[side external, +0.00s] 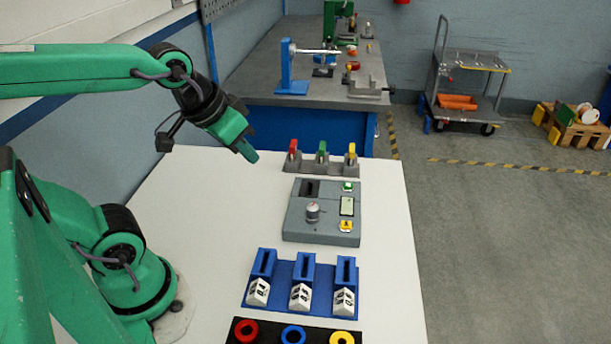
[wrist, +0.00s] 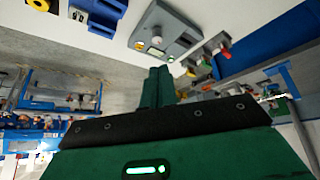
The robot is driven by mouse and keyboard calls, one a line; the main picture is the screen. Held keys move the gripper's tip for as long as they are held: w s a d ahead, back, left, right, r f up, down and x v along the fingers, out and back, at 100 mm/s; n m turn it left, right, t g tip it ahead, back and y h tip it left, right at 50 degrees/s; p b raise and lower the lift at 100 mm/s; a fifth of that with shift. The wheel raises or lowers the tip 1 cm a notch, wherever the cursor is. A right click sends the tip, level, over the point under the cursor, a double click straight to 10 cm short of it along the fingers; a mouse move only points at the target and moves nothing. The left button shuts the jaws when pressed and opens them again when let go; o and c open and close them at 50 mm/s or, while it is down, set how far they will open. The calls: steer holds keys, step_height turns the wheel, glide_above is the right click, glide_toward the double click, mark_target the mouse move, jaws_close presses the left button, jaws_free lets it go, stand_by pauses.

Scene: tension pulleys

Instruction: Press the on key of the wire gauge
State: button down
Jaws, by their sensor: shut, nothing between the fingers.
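The wire gauge is a flat grey box (side external: 305,228) on the white table in the side view, with a slot, a round metal knob (side external: 312,212) and a small pale screen (side external: 347,206). A green key (side external: 348,186) sits at its far right and a yellow key (side external: 346,226) at its near right; no lettering is readable. My gripper (side external: 252,156) is shut and empty, raised above the table, left of and apart from the gauge. In the wrist view, the gauge (wrist: 180,37) lies beyond my shut fingers (wrist: 157,72), with its green key (wrist: 170,59) nearest the fingertips.
A grey rack (side external: 322,168) with red, green and yellow levers stands behind the gauge. A blue holder (side external: 307,284) with white blocks and a black strip with coloured rings (side external: 292,334) lie in front. The table left of the gauge is clear.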

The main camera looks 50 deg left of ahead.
steer(key=w+f+n+t, duration=0.2)
steer(key=w+f+n, duration=0.15)
steer(key=w, duration=1.15)
steer(key=n+t, duration=0.1)
steer(key=n, duration=0.4)
glide_above(345, 187)
step_height(345, 187, down, 7)
steer(key=shift+w+a+m, duration=0.1)
steer(key=shift+m, duration=0.15)
steer(key=shift+f, duration=4.3)
steer(key=shift+f, duration=0.2)
steer(key=shift+f, duration=0.25)
